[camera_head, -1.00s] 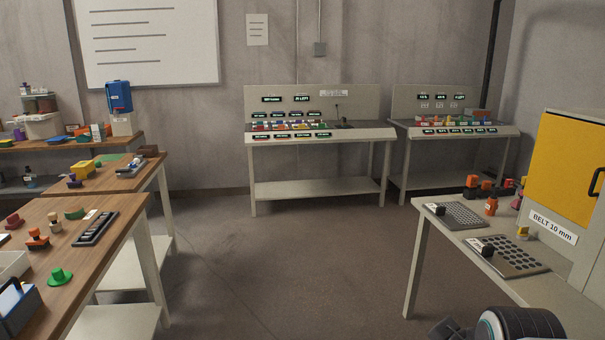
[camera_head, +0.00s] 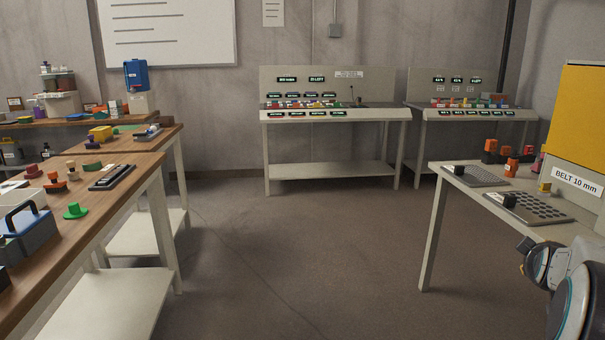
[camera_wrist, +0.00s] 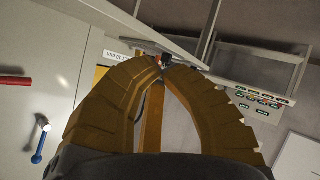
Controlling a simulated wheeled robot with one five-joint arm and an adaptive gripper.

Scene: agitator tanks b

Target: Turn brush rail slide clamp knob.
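No part is labelled clearly enough for me to tell which is the brush rail slide clamp knob. In the head view, a black block-like knob (camera_head: 510,200) stands on a perforated plate (camera_head: 541,210) on the right bench. A similar black knob (camera_head: 459,169) stands on the plate behind it. A green knob-shaped part (camera_head: 75,210) sits on the left wooden bench. My gripper (camera_wrist: 165,67) shows in the wrist view as two yellow-brown fingers arching towards each other, their tips close together. I see nothing held, and cannot tell whether the tips touch.
Two consoles (camera_head: 335,115) (camera_head: 470,112) stand at the back wall. A yellow-doored cabinet (camera_head: 597,115) rises on the right bench. The middle floor (camera_head: 290,240) is clear.

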